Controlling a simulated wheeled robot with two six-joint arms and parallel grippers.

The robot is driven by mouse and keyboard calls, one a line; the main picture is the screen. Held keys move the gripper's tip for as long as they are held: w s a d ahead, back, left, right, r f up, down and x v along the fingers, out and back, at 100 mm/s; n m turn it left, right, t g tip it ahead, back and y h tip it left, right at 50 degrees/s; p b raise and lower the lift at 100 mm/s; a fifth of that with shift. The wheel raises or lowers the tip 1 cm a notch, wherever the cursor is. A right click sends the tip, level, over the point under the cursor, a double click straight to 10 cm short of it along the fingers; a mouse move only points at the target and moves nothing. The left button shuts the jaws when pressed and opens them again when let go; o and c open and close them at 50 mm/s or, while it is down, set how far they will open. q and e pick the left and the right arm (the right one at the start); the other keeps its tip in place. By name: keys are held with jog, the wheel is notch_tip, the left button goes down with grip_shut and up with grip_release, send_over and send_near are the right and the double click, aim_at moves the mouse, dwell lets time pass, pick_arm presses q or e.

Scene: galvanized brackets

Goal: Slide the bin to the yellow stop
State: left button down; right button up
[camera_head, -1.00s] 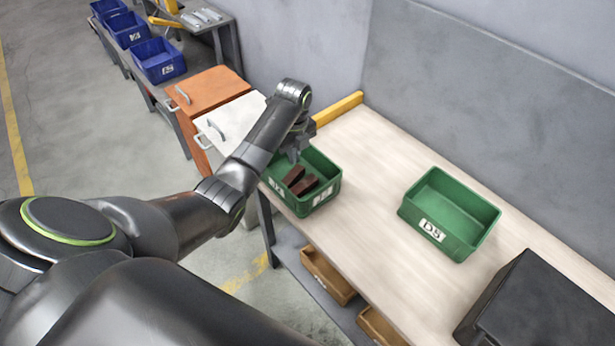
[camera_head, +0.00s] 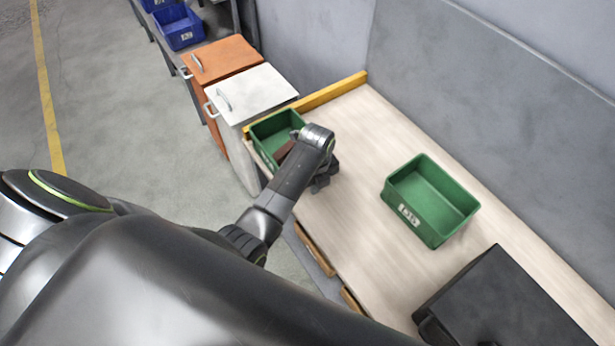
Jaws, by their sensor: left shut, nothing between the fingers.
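The green bin (camera_head: 268,127) with brown blocks (camera_head: 284,150) inside stands at the far left end of the bench, partly hidden by my left arm. The yellow stop (camera_head: 335,91) is a bar along that end of the bench. The bin's far side looks right up against the stop, though exact contact is hard to tell. My left gripper (camera_head: 324,184) is shut and empty, low over the bench on the right side of the bin, close to its wall. The fingertips are mostly hidden by my wrist. My right gripper is not in view.
A second, empty green bin (camera_head: 431,203) stands mid-bench, and a black box (camera_head: 510,300) is at the lower right. White (camera_head: 250,92) and orange (camera_head: 222,60) cabinets stand beyond the stop. The bench top between my left gripper and the second bin is clear.

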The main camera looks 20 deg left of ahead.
pick_arm(q)
jog(key=shift+f, duration=0.85)
jog(key=w+a, duration=0.1)
jog(key=a+p, duration=0.1)
jog(key=shift+w+a+f, duration=0.15)
jog(key=shift+w+a, duration=0.15)
jog(key=shift+w, duration=0.1)
jog(key=shift+w+a, duration=0.65)
jog(key=shift+a, duration=0.25)
jog(key=shift+w+a, duration=0.65)
jog(key=shift+a, duration=0.25)
